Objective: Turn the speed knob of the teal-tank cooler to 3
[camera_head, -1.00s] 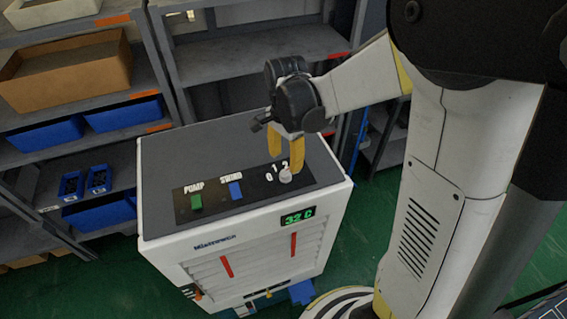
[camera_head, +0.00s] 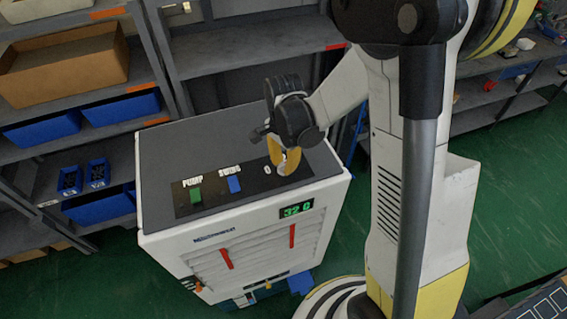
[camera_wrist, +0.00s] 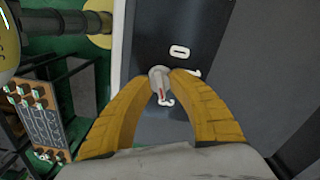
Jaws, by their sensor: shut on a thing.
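The white cooler (camera_head: 190,253) stands on the green floor, with a dark control panel on its top. The speed knob (camera_wrist: 160,82) is a light round knob with a red pointer mark. My gripper (camera_wrist: 159,77) is shut on it, with one yellow finger on each side. In the wrist view the red mark points toward a partly covered numeral below the knob. A 0 shows above the knob, and another numeral is partly hidden by the right finger. In the head view my gripper (camera_head: 287,160) covers most of the knob.
A green PUMP switch (camera_head: 196,195) and a blue SWING switch (camera_head: 234,184) sit on the panel left of the knob. The front display (camera_head: 297,210) reads about 32 C. Shelves with blue bins (camera_head: 122,109) stand behind and left.

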